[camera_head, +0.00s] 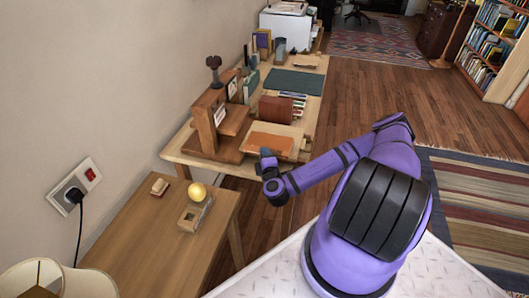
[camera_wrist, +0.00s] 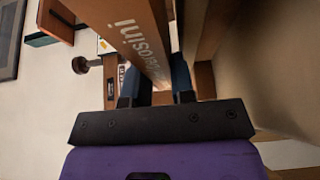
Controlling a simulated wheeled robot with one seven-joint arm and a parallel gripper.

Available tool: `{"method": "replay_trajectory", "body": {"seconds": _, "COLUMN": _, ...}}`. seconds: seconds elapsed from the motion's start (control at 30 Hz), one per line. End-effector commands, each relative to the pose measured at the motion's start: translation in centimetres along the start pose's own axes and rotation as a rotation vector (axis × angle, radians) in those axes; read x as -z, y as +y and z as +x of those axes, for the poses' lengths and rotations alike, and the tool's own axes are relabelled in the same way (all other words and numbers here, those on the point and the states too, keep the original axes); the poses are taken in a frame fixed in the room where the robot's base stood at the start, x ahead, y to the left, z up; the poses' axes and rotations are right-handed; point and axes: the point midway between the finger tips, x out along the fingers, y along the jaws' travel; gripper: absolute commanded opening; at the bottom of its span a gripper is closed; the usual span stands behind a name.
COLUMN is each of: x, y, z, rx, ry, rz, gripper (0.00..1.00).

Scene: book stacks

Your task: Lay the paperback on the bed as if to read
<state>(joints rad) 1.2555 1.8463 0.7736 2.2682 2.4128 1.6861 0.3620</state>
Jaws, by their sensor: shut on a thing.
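My gripper (camera_wrist: 160,88) has its two dark fingers closed about a brown book with pale lettering (camera_wrist: 128,38), which I take to be the paperback. In the head view, my gripper (camera_head: 267,158) is low at the near edge of the desk, beside a flat orange-brown book (camera_head: 272,142). That appears to be the same book; the gripper hides its near edge. I cannot tell whether it is lifted or still resting on the pale surface beneath it. No bed is recognisable in either view.
The wooden desk (camera_head: 312,104) carries a wooden stand (camera_head: 207,122), upright books (camera_head: 263,40), a reddish-brown block-like item (camera_head: 276,108) and a green mat (camera_head: 294,83). A nearer side table (camera_head: 150,235) holds a yellow ball (camera_head: 197,191). The wood floor (camera_head: 370,95) is open to the right.

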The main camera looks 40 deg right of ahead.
Motion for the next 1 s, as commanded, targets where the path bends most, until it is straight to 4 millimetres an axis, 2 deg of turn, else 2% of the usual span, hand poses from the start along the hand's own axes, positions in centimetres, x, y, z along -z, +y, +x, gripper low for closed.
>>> {"method": "replay_trajectory", "body": {"seconds": 0.2, "x": 0.02, "y": -0.85, "z": -0.03, "rx": 0.000, "ry": 0.000, "rz": 0.000, "gripper": 0.00}}
{"method": "replay_trajectory", "body": {"seconds": 0.97, "x": 0.01, "y": -1.22, "z": 0.00, "rx": -0.001, "ry": 0.000, "rz": 0.001, "gripper": 0.00}}
{"method": "replay_trajectory", "body": {"seconds": 1.0, "x": 0.01, "y": -1.24, "z": 0.00, "rx": -0.001, "ry": 0.000, "rz": 0.001, "gripper": 0.25}}
